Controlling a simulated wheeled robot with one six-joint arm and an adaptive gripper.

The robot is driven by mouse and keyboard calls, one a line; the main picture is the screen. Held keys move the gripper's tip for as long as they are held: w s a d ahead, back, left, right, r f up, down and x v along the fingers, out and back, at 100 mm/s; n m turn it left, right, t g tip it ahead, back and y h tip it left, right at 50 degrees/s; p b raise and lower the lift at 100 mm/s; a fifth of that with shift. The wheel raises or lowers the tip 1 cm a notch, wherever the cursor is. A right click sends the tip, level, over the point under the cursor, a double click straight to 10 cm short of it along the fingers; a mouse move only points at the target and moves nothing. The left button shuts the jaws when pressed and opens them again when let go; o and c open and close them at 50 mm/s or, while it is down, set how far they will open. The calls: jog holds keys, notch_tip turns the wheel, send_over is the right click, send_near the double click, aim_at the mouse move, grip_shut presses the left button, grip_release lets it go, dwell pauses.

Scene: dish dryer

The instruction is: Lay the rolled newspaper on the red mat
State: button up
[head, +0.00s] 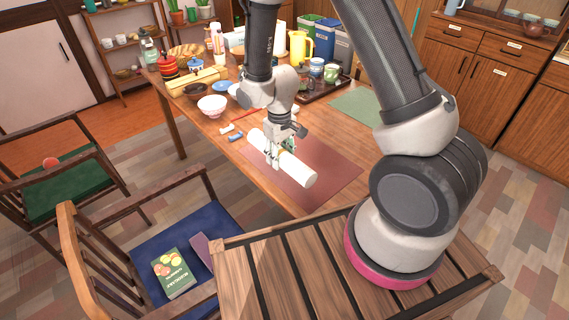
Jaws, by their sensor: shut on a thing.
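The rolled newspaper (299,172) is a white cylinder in the head view, lying diagonally over the red mat (330,172). My gripper (274,160) is shut around the roll toward its upper-left end, coming down from above. The roll covers part of the mat, and its near end points to the lower right. I cannot tell whether the roll touches the mat or is held just above it. The red mat lies flat at the near end of the wooden table.
A white bowl (212,106) and small blue item (235,137) lie left of the mat. A dark tray (325,87) with cups and a green mat (357,106) lie behind. Chairs, one with a green book (174,273), stand at the left. My arm crosses above the table.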

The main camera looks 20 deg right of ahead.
aim_at(280, 172)
jog(key=shift+f, duration=2.05)
jog(key=shift+f, duration=0.15)
jog(key=o, duration=1.1)
jog(key=shift+a, duration=0.1)
